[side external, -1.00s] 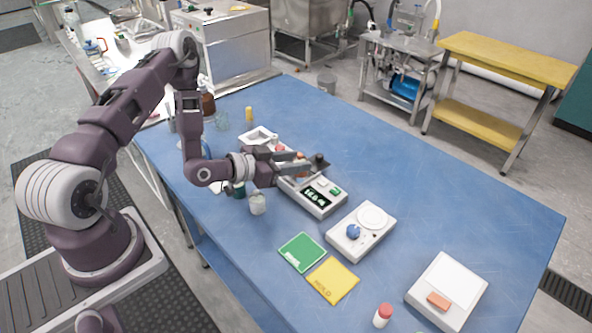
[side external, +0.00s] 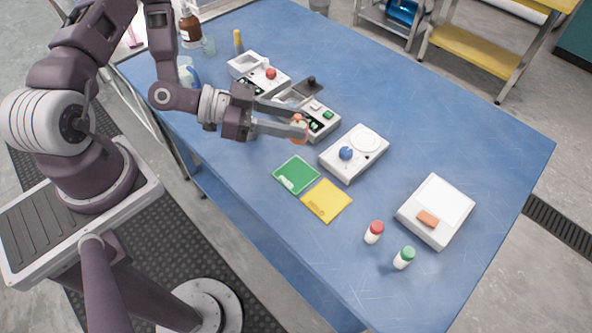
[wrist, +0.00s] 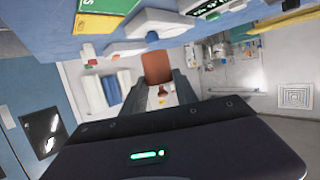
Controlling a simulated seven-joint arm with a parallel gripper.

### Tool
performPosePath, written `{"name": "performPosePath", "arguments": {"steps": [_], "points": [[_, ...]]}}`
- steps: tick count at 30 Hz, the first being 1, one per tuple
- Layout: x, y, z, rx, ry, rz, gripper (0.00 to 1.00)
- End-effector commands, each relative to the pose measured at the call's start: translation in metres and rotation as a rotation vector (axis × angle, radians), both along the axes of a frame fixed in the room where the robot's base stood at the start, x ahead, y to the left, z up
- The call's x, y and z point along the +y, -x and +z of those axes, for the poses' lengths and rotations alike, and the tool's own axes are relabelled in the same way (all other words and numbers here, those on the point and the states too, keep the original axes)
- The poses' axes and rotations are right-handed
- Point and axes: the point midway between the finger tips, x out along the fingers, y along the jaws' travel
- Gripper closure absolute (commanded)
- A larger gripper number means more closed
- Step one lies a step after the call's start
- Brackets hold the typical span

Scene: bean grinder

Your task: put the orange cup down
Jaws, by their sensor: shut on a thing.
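The orange cup (side external: 299,130) is small. It is held between the two finger ends of my gripper (side external: 297,129), beside the front left of the grey device with a display and green button (side external: 318,120). In the wrist view the orange cup (wrist: 157,67) sits between the fingertips of my gripper (wrist: 160,85), which are shut on it. The side view does not show clearly how high its base is above the blue table (side external: 250,180).
A white device with a blue knob (side external: 346,153) stands to the right. Green (side external: 296,174) and yellow (side external: 327,199) cards lie in front. Blue tabletop is bare around the cards.

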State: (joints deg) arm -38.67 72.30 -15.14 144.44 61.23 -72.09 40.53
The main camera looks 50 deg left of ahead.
Motion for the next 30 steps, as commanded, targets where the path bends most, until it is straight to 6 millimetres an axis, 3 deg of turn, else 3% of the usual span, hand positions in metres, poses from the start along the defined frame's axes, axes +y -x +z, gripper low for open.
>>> {"name": "performPosePath", "arguments": {"steps": [6,18,29,30], "points": [[-0.019,0.025,0.001,0.000,0.001,-0.111,1.00],[-0.021,0.026,-0.073,0.001,0.001,-0.119,1.00],[-0.020,0.026,-0.079,0.000,0.000,-0.118,1.00],[-0.020,0.026,-0.080,0.000,0.000,-0.118,0.63]]}}
